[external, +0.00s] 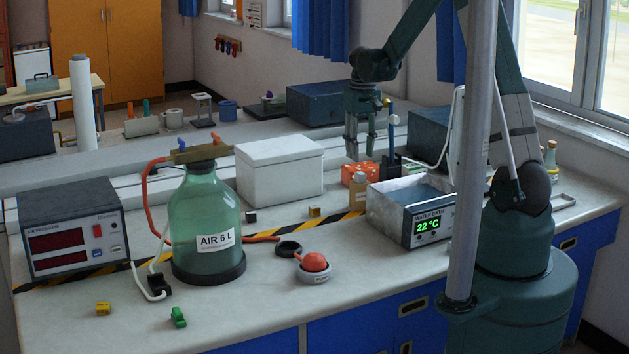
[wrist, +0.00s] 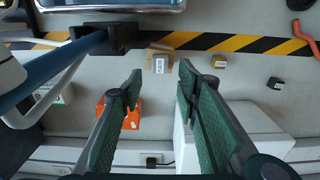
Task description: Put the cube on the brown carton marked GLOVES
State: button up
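My gripper (external: 360,154) is open and empty above the bench, behind the orange box; its spread fingers also show in the wrist view (wrist: 160,82). A small brass-coloured cube (external: 315,211) lies by the striped tape; it shows beyond the fingers in the wrist view (wrist: 218,62). A dark cube (external: 250,216) lies further left, also in the wrist view (wrist: 275,83). A yellow block (external: 103,308) is at the front left. A tan container with a white label (external: 358,193) stands beside the water bath, also in the wrist view (wrist: 158,63). Its lettering is unreadable; I cannot confirm GLOVES.
An orange box (external: 354,172) is near the gripper. A large white box (external: 279,170) stands to its left. The water bath (external: 411,211) is to the right. A green AIR bottle (external: 207,226) with an orange hose stands left. Bench between the cubes is mostly clear.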

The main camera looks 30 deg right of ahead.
jog(key=shift+r, duration=2.15)
jog(key=s+a+r+t, duration=0.3)
jog(key=s+a+r, duration=0.1)
jog(key=s+r, duration=1.1)
jog(key=s+a+r+t, duration=0.1)
jog(key=s+t, duration=0.1)
jog(key=s, duration=0.8)
jog(key=s+a+r+t, duration=0.1)
jog(key=s+a+t, duration=0.1)
jog(key=s, duration=0.8)
jog(key=shift+s+a, duration=0.25)
jog(key=shift+s, duration=0.1)
